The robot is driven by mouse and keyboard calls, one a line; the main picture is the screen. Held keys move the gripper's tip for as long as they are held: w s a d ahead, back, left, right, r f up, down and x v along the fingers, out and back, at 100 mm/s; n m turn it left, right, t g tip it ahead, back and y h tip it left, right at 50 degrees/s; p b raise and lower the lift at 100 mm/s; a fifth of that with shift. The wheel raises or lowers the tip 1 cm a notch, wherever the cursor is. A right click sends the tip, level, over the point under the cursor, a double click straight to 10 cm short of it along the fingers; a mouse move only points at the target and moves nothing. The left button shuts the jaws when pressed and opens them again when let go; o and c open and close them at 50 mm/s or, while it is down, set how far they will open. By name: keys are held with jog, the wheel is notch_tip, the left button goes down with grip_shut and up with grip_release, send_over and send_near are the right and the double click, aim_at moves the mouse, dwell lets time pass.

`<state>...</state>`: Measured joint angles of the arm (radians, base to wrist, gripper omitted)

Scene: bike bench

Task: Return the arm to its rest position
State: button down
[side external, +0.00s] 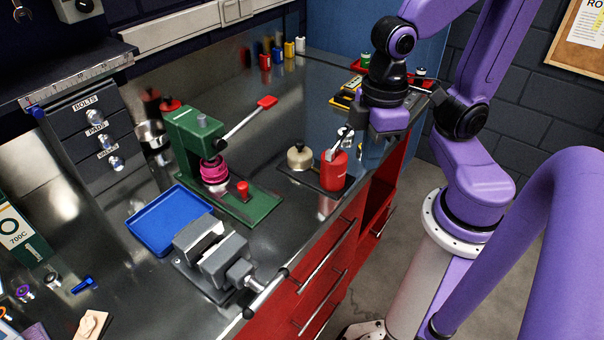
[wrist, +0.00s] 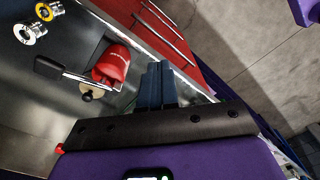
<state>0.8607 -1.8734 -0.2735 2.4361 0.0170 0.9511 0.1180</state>
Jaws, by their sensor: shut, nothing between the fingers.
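My purple arm reaches over the right end of the metal bench. My gripper (side external: 372,152) points down near the bench's front edge, just right of a red cylindrical tool (side external: 334,171) with a metal lever. In the wrist view my gripper (wrist: 157,78) shows its two dark blue fingers together, with nothing between them. The red tool (wrist: 113,65) is to the left of the fingers there, apart from them in the picture. The exact height of the fingertips over the bench is hard to tell.
A green press (side external: 240,200) with a red-tipped lever, a blue tray (side external: 165,222) and a grey vise (side external: 222,262) stand left of my gripper. A cream-knobbed piece (side external: 300,157) is beside the red tool. Red drawers (side external: 325,262) are below the edge. Open floor lies right.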

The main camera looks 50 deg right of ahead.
jog(key=shift+s+d+f+n, duration=0.2)
jog(key=shift+s+f+n, duration=0.1)
jog(key=shift+s+n, duration=0.3)
jog(key=shift+s+d+f+n, duration=0.2)
jog(key=shift+s+f+n, duration=0.05)
jog(key=shift+s+n, duration=0.3)
